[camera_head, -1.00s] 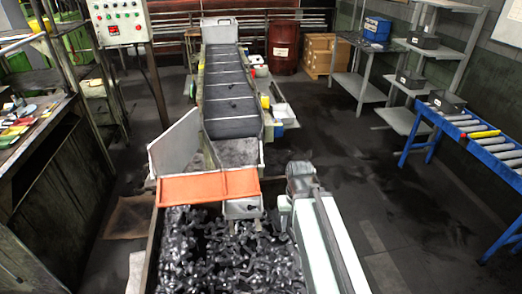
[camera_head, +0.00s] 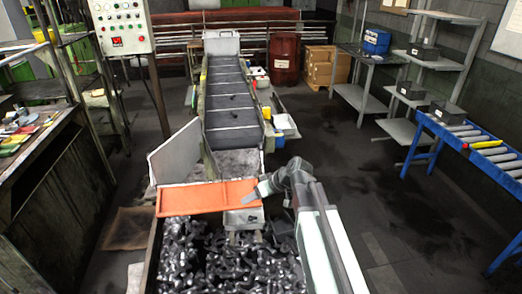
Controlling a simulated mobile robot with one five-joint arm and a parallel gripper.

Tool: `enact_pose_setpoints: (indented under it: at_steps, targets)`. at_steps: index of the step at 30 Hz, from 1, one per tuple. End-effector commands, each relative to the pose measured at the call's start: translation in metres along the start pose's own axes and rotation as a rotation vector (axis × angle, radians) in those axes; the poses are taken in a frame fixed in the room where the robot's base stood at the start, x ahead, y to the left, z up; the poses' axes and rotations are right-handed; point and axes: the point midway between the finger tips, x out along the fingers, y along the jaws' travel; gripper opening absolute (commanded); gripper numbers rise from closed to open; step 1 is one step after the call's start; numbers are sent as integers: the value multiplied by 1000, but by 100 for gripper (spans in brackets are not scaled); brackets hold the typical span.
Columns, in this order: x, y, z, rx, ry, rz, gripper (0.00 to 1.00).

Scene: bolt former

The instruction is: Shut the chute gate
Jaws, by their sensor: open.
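The chute gate appears to be the orange panel (camera_head: 205,197) across the lower end of the chute, above the bin of dark metal parts. I cannot tell from this view whether it is open or shut. My gripper (camera_head: 252,196) is at the panel's right end, its fingers pointing left. The jaws are open with nothing seen between them. I cannot tell whether they touch the panel or are just in front of it. My arm comes in from the lower right.
A cleated conveyor (camera_head: 229,100) runs up behind the chute, with a grey side plate (camera_head: 176,150) on its left. The bin (camera_head: 152,240) of dark parts lies below. A control box (camera_head: 122,27) stands upper left. A roller table (camera_head: 470,150) is at right, with clear floor between.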

Motion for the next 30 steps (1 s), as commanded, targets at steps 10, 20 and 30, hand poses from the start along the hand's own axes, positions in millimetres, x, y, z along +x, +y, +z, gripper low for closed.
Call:
enact_pose_setpoints:
  at_steps: [10,20,30]
  targets:
    - [-14,146,-161,1,810,-109,45]
    - [-28,200,-137,58,874,-87,45]
    - [-15,198,-157,57,872,-89,45]
